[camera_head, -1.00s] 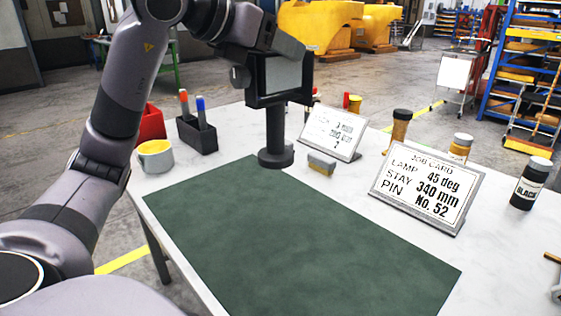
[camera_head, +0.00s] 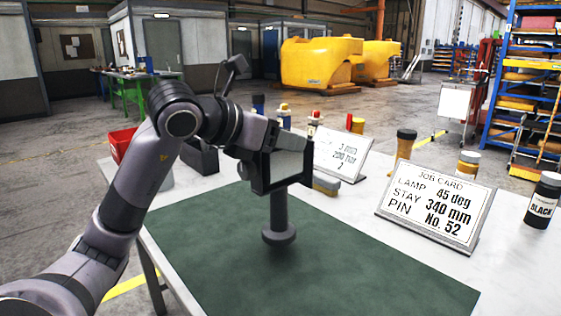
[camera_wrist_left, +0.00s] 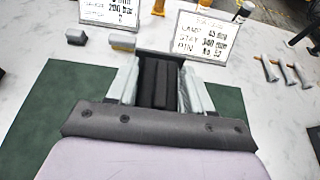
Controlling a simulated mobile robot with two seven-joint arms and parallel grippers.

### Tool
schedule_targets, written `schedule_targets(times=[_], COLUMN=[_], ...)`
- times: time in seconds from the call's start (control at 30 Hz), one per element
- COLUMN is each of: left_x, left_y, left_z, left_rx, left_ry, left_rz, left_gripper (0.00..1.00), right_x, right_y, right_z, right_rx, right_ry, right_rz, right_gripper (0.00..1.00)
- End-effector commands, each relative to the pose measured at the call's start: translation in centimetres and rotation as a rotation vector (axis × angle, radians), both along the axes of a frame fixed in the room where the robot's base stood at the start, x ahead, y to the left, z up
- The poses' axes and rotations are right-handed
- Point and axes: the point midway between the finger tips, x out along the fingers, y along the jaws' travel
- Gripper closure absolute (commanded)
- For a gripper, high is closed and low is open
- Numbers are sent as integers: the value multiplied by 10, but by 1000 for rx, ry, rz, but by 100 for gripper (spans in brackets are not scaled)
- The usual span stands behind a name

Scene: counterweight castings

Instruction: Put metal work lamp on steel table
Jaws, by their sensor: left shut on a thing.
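The metal work lamp (camera_head: 279,208) is dark, with a squarish head, a straight stem and a round base. My left gripper (camera_head: 279,165) is shut on its head and holds it upright over the green mat. A shadow lies close by its base, and I cannot tell for sure whether the base touches the mat. In the left wrist view the dark ribbed lamp head (camera_wrist_left: 158,82) sits between the two pale fingers. The pale steel table (camera_head: 345,205) bears the mat. My right gripper is not in view.
The green mat (camera_head: 210,235) is otherwise bare. Behind it stand a job card (camera_head: 432,208), a smaller sign (camera_head: 338,152), a small block (camera_head: 326,185), several bottles and a dark holder (camera_head: 200,157). A red bin (camera_head: 122,143) is at the far left.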

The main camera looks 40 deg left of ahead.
Motion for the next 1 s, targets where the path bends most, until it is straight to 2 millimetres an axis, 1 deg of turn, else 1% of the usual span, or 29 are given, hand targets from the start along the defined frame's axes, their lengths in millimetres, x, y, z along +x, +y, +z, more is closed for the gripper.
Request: schedule_targets(times=[0.1, 0.2, 0.27, 0.6, 0.73, 0.77, 0.8, 0.83, 1.0], left_x=[0, 0, 0, 0, 0, 0, 0, 0, 0], left_y=[0, 0, 0, 0, 0, 0, 0, 0, 0], left_z=[-16, -27, -31, -34, -37, -39, -38, -38, -38], left_rx=[-1, -1, -1, 0, 0, 0, 0, 0, 0], left_ry=[0, -1, -3, -4, -4, 2, 2, 2, 2], left_rz=[-1, -1, 0, 0, 1, 0, 0, 0, 0], left_gripper=[100, 100, 100, 100, 100, 46, 33, 24, 24], right_x=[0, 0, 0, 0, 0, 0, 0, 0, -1], right_y=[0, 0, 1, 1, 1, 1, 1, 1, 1], right_z=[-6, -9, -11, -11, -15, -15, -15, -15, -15], right_rx=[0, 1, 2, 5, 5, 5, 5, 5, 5], right_ry=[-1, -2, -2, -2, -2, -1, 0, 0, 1], right_rz=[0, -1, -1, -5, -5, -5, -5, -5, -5], right_gripper=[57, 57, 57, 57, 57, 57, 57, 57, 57])
